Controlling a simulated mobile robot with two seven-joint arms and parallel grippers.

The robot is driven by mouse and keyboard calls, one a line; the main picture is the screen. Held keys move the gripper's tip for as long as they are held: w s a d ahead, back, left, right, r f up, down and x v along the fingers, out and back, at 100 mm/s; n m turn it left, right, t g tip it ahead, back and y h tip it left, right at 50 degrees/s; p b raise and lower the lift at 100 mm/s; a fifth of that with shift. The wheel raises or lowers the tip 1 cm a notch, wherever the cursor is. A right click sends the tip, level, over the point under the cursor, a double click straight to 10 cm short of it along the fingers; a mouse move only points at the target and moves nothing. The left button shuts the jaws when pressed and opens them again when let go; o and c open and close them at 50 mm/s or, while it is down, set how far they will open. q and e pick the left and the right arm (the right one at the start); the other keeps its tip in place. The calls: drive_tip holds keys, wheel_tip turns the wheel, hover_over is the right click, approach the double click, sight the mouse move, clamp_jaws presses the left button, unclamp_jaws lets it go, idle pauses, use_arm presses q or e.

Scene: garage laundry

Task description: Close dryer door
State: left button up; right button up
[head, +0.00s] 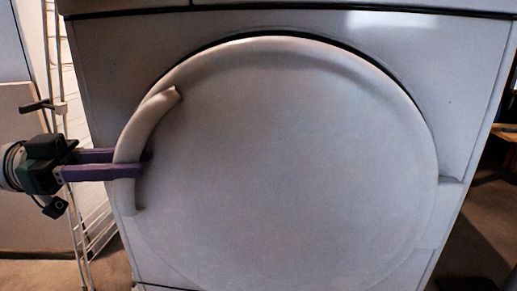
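The dryer (465,70) is a white front-loader that fills most of the head view. Its large round door (290,170) lies over the opening, with a dark gap along its upper rim. Whether it is latched I cannot tell. A curved handle (150,120) runs along the door's left edge. My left gripper (146,163) comes in from the left, its purple fingers at the handle's lower middle. The fingers are apart from each other, and their tips are partly hidden by the handle. My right gripper is not in view.
A white wire rack (95,215) stands left of the dryer, behind my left arm. A pale cabinet or wall panel (22,160) is at the far left. Brown floor (470,245) shows at the right, with a dark wooden piece of furniture at the right edge.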

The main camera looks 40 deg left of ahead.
use_arm(q)
drive_tip(key=shift+s+a, duration=0.2)
drive_tip(key=shift+a, duration=0.2)
drive_tip(key=b+v, duration=0.2)
drive_tip(key=v, duration=0.7)
